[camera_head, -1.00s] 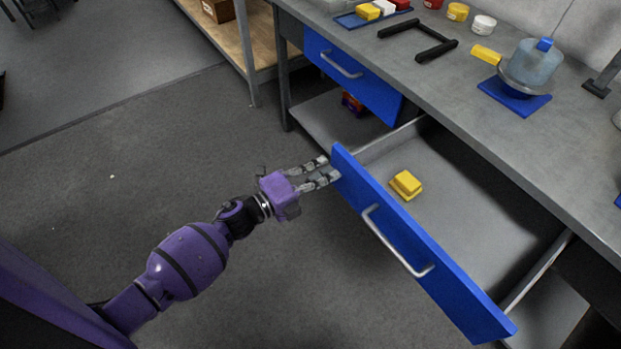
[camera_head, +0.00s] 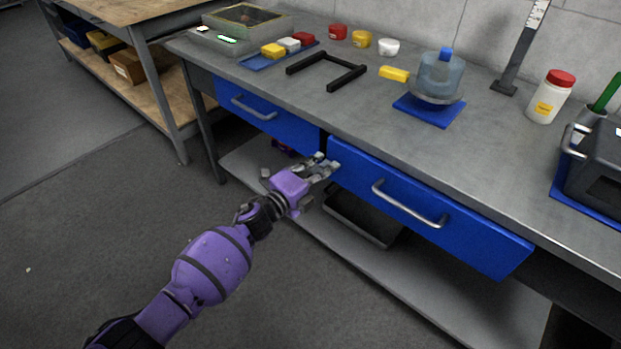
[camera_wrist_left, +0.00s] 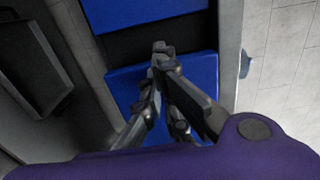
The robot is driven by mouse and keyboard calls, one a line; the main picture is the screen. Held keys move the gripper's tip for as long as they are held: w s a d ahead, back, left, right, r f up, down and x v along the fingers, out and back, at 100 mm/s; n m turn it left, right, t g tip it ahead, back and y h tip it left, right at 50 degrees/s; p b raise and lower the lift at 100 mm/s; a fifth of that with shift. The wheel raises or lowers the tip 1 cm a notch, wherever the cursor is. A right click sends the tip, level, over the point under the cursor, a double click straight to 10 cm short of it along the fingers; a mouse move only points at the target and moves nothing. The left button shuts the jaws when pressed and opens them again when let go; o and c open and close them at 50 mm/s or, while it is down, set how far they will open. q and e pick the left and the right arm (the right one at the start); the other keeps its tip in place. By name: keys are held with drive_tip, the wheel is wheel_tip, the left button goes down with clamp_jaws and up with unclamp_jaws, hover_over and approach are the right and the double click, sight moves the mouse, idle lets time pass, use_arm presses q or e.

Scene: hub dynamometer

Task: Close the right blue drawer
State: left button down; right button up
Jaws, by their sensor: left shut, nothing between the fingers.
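The right blue drawer (camera_head: 405,205) sits under the bench top, its front close to in line with the left blue drawer (camera_head: 262,112). Its inside is hidden, and I cannot tell whether a small gap is left. Its metal handle (camera_head: 408,205) faces out. My left gripper (camera_head: 325,165) is at the left end of this drawer front, fingers shut and empty. Whether the tips touch the front is unclear. In the left wrist view the shut fingers (camera_wrist_left: 164,56) lie over a blue panel (camera_wrist_left: 120,85). My right gripper is out of view.
The grey bench top (camera_head: 310,95) holds a black frame (camera_head: 328,70), a clear blue-topped vessel (camera_head: 440,75) and a red-lidded bottle (camera_head: 550,97). A dark tray (camera_head: 362,218) lies on the lower shelf (camera_head: 400,268). The floor at left is clear.

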use_arm(q)
drive_tip(key=x, duration=0.2)
drive_tip(key=shift+w+d+r, duration=0.1)
drive_tip(key=shift+w+d, duration=0.1)
drive_tip(key=shift+w, duration=0.05)
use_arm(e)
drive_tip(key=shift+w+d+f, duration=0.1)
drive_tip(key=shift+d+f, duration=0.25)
